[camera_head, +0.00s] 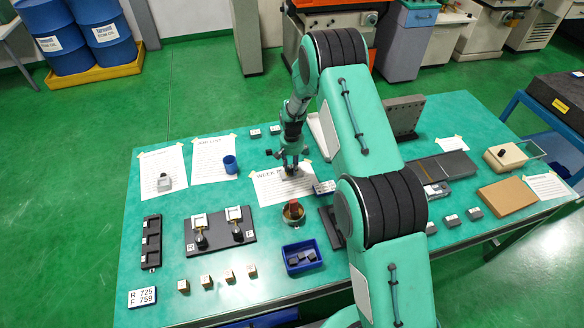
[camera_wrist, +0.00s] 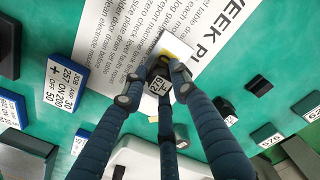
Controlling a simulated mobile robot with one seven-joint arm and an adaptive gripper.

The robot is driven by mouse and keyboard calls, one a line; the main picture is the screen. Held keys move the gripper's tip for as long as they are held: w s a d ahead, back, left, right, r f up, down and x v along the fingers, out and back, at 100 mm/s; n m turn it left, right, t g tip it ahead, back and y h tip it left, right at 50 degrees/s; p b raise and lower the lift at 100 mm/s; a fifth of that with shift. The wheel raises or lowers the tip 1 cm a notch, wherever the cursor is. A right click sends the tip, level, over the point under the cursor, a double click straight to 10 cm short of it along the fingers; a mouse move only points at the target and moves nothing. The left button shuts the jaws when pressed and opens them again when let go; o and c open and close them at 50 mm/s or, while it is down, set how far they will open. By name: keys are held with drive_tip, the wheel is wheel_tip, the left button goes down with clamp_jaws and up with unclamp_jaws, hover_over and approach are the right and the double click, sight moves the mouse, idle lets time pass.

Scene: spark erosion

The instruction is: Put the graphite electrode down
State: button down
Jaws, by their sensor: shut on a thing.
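My gripper (camera_head: 291,158) is low over the middle sheet of paper (camera_head: 268,190), headed "WEEK P…", on the green table. In the wrist view my gripper (camera_wrist: 155,88) is shut on a small dark block, the graphite electrode (camera_wrist: 158,72), with a white number label on it. A pale, square-edged piece (camera_wrist: 178,46) shows just beyond the electrode, over the printed sheet. The fingers hide part of the electrode, and I cannot tell whether it touches the sheet.
Left of the sheet stands a dark blue cup (camera_head: 230,164). A grey angle plate (camera_head: 404,117) stands behind my arm.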

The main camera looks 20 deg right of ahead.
sight(292, 166)
drive_tip(key=c, duration=1.4)
unclamp_jaws()
drive_tip(key=shift+r, duration=0.1)
wheel_tip(292, 166, up, 12)
drive_tip(key=shift+r, duration=0.1)
